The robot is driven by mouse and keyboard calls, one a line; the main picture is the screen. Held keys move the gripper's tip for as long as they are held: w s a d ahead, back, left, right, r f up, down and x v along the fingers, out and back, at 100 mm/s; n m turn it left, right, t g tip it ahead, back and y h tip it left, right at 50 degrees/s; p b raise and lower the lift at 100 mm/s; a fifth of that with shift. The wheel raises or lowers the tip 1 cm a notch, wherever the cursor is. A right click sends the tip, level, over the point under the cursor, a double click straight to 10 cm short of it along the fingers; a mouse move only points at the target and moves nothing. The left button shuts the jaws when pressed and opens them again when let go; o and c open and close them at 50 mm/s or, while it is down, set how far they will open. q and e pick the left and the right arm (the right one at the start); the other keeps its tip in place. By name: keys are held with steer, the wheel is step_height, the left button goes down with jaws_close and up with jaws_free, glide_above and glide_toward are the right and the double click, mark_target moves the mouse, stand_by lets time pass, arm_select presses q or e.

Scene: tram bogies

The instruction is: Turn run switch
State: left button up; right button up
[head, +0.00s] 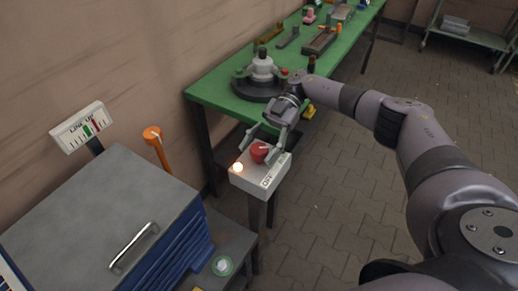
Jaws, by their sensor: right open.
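The run switch is a red knob (259,152) on top of a pale box (251,180) that stands on a dark post. A lit orange-white lamp (237,168) sits on the box to the left of the knob. Lettering shows on the box's front face. My right gripper (261,146) is open, with its fingers spread above and around the red knob. I cannot tell whether the fingers touch the knob. My left gripper is not in view.
A green workbench (213,90) with a dark round fixture (260,80) and several tools stands behind the switch box. A grey-topped cabinet (95,215) with a metal handle is at left. A gauge sign (80,127) and an orange-topped post (153,135) stand behind it. Paved floor is clear at right.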

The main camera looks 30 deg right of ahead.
mark_target(259, 148)
step_height(259, 148, up, 10)
steer(key=shift+f, duration=0.2)
steer(key=shift+f, duration=0.1)
stand_by(0.5)
